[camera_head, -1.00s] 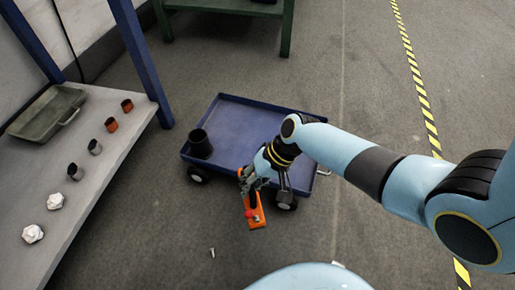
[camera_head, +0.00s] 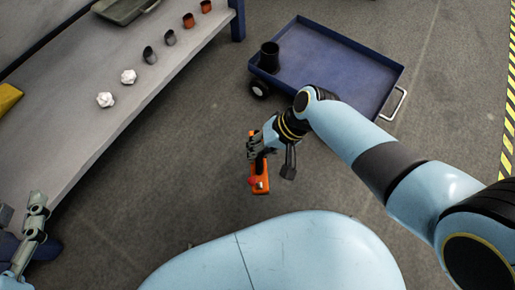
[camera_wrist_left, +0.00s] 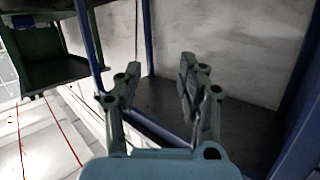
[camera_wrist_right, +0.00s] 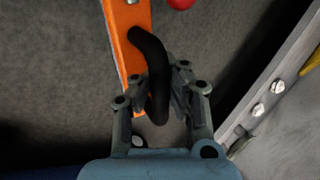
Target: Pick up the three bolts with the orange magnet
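The orange magnet (camera_head: 260,178) is a flat orange bar with a black handle and a red knob. My right gripper (camera_head: 256,147) is shut on its black handle and holds it above the floor; the right wrist view shows the fingers around the handle (camera_wrist_right: 150,62). A tiny light speck (camera_head: 190,246) at my base's edge could be a bolt. My left gripper (camera_head: 38,200) is at the lower left; its fingers (camera_wrist_left: 155,80) are apart and empty.
A grey bench (camera_head: 75,135) along the left holds several small cups, two white lumpy pieces (camera_head: 128,76) and a tray (camera_head: 125,10). A blue trolley (camera_head: 330,62) with a black cup (camera_head: 269,57) stands beyond the magnet. Floor between bench and magnet looks clear.

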